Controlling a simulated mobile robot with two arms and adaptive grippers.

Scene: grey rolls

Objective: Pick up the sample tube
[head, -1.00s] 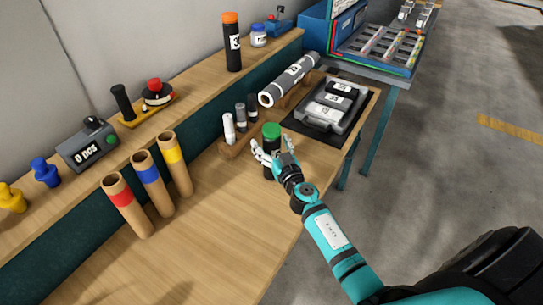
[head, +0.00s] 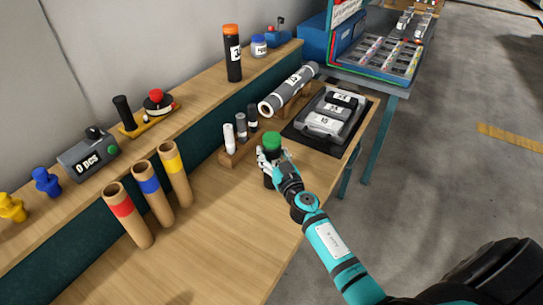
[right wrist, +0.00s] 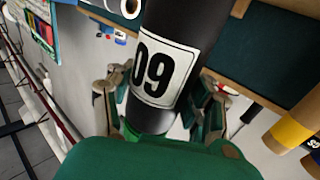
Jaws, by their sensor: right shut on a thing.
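The sample tube is a black tube with a green cap (head: 271,140), and it stands upright on the wooden bench just in front of the small tube rack. My right gripper (head: 269,158) is closed around its body below the cap. The gripper's fingers hide most of the tube in the head view. In the right wrist view the tube's black body (right wrist: 185,25) carries a white label reading 09, with fingers on both sides of it. My left gripper is not in view.
A wooden rack (head: 236,157) with small tubes stands behind the held tube. A grey tray (head: 325,120) with dark labelled items lies to the right. Cardboard tubes with red, blue and yellow bands (head: 150,188) lean at the left. The bench front is clear.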

